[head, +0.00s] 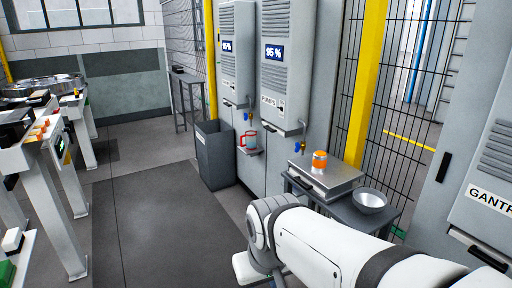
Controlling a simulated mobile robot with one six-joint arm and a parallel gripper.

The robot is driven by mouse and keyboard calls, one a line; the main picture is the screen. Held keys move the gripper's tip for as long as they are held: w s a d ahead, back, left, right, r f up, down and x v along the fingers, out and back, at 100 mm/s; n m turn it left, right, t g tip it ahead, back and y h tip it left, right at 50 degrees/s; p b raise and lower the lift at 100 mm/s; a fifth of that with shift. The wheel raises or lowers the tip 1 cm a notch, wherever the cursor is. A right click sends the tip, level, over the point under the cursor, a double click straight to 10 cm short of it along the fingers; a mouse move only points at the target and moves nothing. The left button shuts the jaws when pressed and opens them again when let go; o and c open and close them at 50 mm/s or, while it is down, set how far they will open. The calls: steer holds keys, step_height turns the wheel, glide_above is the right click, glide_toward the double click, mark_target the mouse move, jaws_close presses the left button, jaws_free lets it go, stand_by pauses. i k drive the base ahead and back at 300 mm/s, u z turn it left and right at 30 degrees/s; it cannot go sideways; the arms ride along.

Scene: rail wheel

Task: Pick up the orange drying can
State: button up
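The orange can (320,161), with a pale band around its middle, stands upright on a flat grey metal box like a scale (326,177). The box is on a small dark table (343,206) in front of the mesh fence. My white arm enters from the bottom right and bends at a joint left of the table. My gripper is not in view; the end of the arm is hidden or out of frame. The can is apart from the visible arm.
A metal bowl (370,201) sits on the same table, right of the can. A grey bin (214,157) stands by the cabinets. Benches line the left; the floor (160,220) between is clear.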

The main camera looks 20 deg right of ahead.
mark_target(319, 158)
steer(key=z, duration=0.6)
steer(key=i, duration=1.25)
steer(key=z, duration=0.9)
steer(key=k, duration=0.8)
steer(key=z, duration=0.15)
steer(key=i, duration=0.9)
steer(key=u, duration=0.1)
